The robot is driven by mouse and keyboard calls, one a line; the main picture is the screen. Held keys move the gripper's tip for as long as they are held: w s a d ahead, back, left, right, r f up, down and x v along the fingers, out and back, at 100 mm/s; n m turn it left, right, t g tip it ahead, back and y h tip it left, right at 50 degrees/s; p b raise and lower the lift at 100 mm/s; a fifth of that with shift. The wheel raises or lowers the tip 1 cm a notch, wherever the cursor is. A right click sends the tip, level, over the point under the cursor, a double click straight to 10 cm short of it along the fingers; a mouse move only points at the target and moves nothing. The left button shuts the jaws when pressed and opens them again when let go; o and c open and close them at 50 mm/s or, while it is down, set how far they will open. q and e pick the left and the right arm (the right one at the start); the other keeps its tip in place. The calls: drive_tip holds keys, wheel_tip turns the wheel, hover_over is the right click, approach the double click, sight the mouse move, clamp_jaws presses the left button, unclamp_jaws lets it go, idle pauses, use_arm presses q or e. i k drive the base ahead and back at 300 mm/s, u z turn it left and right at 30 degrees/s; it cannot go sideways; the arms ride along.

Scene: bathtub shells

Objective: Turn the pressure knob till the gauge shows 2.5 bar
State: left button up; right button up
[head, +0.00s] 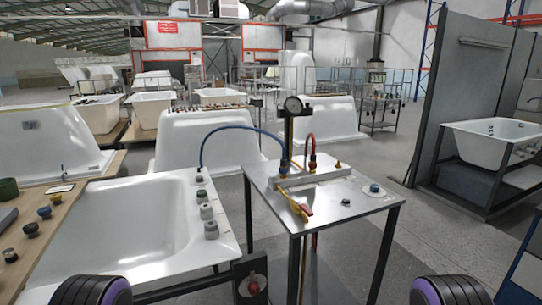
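Several small fittings are on the table: a blue-topped knob (375,188) on the right, a black knob (346,202) near the front, and a yellow-tipped fitting (337,165). A red-handled yellow valve (304,210) is at the front left. I cannot tell which one is the pressure knob. Neither gripper shows; only dark, purple-ringed parts of my arms are at the bottom edge.
A wooden bench (62,222) holds several small parts. Grey floor (430,225) is open right of the table.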

sight(374, 188)
drive_tip(key=u, duration=0.05)
drive_tip(key=k, duration=1.05)
drive_tip(key=z, duration=1.1)
drive_tip(key=i, duration=1.75)
drive_tip(key=u, duration=0.55)
